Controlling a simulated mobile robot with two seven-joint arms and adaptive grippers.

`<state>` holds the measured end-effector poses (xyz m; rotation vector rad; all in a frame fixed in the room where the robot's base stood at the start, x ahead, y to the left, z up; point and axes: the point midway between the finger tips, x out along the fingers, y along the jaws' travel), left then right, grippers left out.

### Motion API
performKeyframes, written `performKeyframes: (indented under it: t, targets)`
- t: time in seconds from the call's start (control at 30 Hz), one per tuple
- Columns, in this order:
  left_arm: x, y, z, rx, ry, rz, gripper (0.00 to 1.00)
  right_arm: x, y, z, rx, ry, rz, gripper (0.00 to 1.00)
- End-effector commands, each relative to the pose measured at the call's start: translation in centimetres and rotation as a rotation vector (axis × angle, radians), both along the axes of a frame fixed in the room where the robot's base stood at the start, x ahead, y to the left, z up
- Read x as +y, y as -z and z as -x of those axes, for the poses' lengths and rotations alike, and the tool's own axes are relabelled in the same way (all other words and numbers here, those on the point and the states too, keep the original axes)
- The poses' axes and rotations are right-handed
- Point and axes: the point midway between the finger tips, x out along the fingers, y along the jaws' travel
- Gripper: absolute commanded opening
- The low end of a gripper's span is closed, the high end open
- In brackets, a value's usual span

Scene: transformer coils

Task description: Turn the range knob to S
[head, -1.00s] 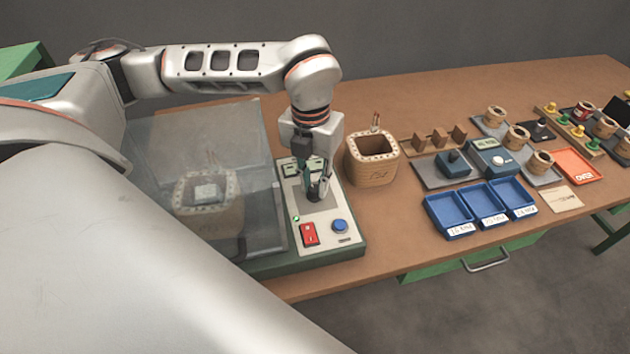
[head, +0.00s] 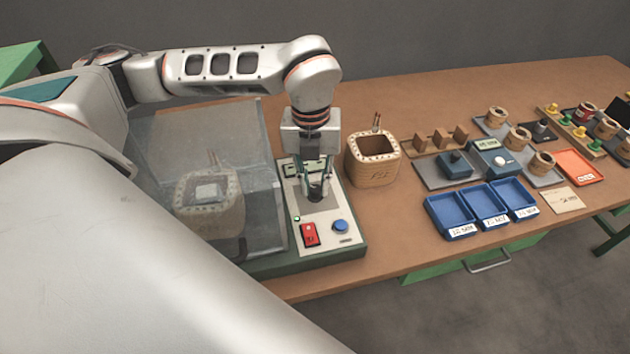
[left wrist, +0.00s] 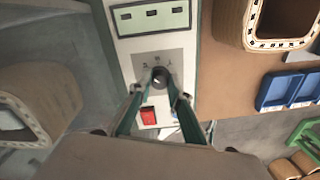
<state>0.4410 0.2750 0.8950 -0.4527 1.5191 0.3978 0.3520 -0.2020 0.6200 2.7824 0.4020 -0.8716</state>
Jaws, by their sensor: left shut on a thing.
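The range knob (left wrist: 159,77) is a dark round knob on a grey plate of the light tester panel (head: 345,228). In the left wrist view a pale pointer mark shows on it, but its exact setting is too small to read. Small letters stand around its upper edge and are not clearly legible. My left gripper (left wrist: 160,88) points down from above and is shut on the knob, one finger on each side. In the head view, the gripper (head: 317,193) largely hides the knob. My right gripper is not in view.
The panel also has a red switch (head: 310,235), a blue button (head: 340,226) and a lit green lamp (head: 297,218). A clear cover (head: 255,150) encloses a coil at left. Another wooden coil (head: 372,172) stands close right. Blue trays (head: 449,214) lie farther right.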

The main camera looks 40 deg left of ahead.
Motion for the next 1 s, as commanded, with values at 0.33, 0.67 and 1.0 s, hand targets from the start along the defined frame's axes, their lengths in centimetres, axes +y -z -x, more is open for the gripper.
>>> performKeyframes:
  t: [0.33, 0.67, 1.0]
  targets:
    - [0.0, -0.1, 0.0, 0.000, 0.000, 0.000, 0.35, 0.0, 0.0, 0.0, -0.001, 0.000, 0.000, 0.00]
    - [0.0, -0.6, 0.0, -0.001, 0.001, 0.000, 0.35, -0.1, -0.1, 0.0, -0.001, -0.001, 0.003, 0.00]
    - [0.2, -6.6, 0.0, -0.006, 0.002, 0.001, 0.35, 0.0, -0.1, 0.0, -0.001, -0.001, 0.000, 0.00]
